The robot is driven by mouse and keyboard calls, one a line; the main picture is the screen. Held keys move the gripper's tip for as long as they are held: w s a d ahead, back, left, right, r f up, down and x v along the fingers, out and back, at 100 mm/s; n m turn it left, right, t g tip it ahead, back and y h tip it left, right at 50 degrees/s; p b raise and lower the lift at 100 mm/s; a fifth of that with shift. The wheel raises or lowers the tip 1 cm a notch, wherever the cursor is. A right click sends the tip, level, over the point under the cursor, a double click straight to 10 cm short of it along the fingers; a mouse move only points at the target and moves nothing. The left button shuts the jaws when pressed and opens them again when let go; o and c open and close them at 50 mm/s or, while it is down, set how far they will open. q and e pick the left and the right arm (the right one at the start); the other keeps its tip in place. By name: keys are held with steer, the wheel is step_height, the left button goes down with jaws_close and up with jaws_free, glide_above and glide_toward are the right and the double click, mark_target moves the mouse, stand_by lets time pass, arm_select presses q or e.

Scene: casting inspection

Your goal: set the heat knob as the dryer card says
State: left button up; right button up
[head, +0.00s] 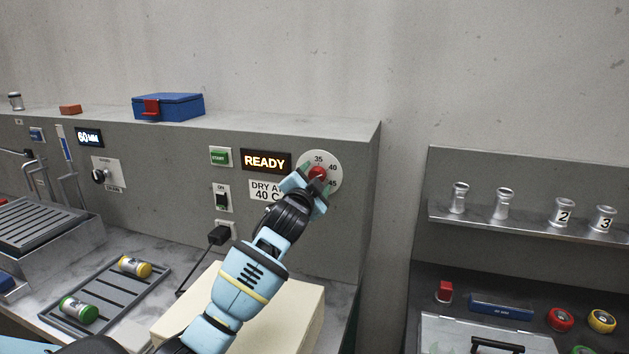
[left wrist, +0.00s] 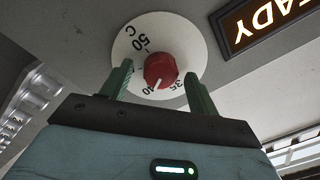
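My left gripper (head: 314,186) is at the dial. In the left wrist view its green fingers (left wrist: 160,88) are apart, one on each side of the knob, with visible gaps. My right gripper is out of view.
A lit READY display (head: 265,161), a green START button (head: 221,156) and an ON switch (head: 222,198) are left of the dial. A black plug (head: 219,235) sticks out below. A cream box (head: 310,315) stands under my left arm. A blue box (head: 180,107) rests on the ledge.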

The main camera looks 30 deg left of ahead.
arm_select(q)
steer(key=v, duration=0.7)
steer(key=shift+s, duration=0.4)
steer(key=shift+d, duration=0.15)
stand_by(0.5)
